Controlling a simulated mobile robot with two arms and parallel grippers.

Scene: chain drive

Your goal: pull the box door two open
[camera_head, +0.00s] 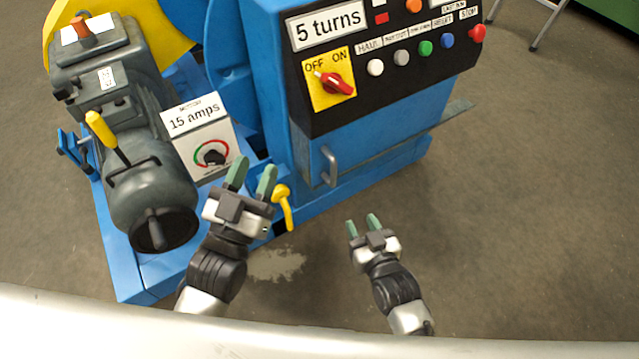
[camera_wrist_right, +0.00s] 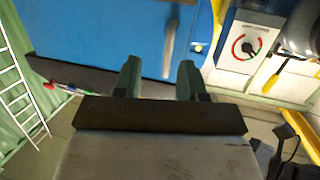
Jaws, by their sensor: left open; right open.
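The blue box door (camera_head: 385,125) is below the black control panel and looks shut. Its grey bar handle (camera_head: 329,166) is near the door's left edge. My right gripper (camera_head: 362,222) is open and empty, below and right of the handle in the head view, apart from it. In the right wrist view the handle (camera_wrist_right: 169,48) shows upside down against the blue door (camera_wrist_right: 110,35), beyond and between my open fingers (camera_wrist_right: 159,70). My left gripper (camera_head: 252,175) is open and empty, left of the handle, near the yellow lever.
A yellow lever (camera_head: 284,205) is close to my left gripper. The motor box (camera_head: 205,145) and grey motor (camera_head: 150,190) stand to the left. The control panel (camera_head: 390,60) with its red switch is above the door. The floor (camera_head: 500,220) at right is clear.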

